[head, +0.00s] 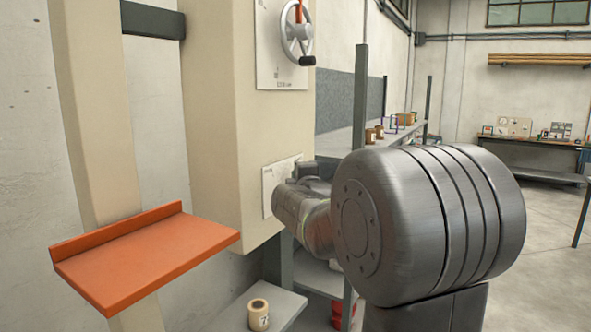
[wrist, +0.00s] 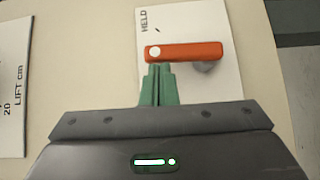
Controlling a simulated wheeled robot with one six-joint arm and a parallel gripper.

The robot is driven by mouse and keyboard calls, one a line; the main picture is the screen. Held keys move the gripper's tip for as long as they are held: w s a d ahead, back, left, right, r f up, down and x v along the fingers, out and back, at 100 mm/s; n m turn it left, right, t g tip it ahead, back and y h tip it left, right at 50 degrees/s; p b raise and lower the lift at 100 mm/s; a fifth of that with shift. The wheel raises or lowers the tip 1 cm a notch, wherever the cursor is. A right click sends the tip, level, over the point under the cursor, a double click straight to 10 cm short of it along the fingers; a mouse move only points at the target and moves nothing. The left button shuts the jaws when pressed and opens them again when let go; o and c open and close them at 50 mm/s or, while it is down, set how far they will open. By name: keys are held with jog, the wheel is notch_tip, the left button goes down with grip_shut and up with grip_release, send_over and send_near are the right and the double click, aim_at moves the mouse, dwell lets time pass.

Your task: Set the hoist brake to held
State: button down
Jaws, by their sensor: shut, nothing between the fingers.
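The brake lever (wrist: 185,51) is an orange bar with a white dot at its left end and a grey round part under its right end. It lies across a white plate (wrist: 225,85) in the wrist view. The word HELD is printed sideways at the plate's upper left, above the lever's left end. My gripper (wrist: 160,68) has its green fingers together, with tips just below the lever's left end; whether they touch it I cannot tell. In the head view the plate (head: 268,190) is partly hidden by my arm, and the lever is not visible there.
A LIFT cm scale (wrist: 14,85) is left of the lever. Above the plate, the cream housing (head: 215,110) carries a handwheel (head: 289,38). An orange shelf (head: 145,258) juts out at left. A small labelled spool (head: 258,313) stands on a low shelf. A dark upright post (head: 360,95) is nearby.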

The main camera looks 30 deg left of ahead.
jog(key=w+m+g, duration=0.1)
jog(key=w+m+g+h, duration=0.1)
jog(key=w+m+g, duration=0.1)
jog(key=w+m+g+h, duration=0.1)
jog(key=g, duration=0.1)
jog(key=shift+w+d+r, duration=0.2)
jog(key=shift+w+r, duration=0.1)
dwell(0.4)
jog(key=shift+w, duration=0.1)
jog(key=shift+r, duration=0.15)
dwell(0.5)
jog(key=s+a+r+b+v, duration=0.1)
jog(key=a+r+b+v, duration=0.1)
jog(key=v, duration=1)
jog(key=shift+s+d+r, duration=0.15)
jog(key=shift+d+r, duration=0.05)
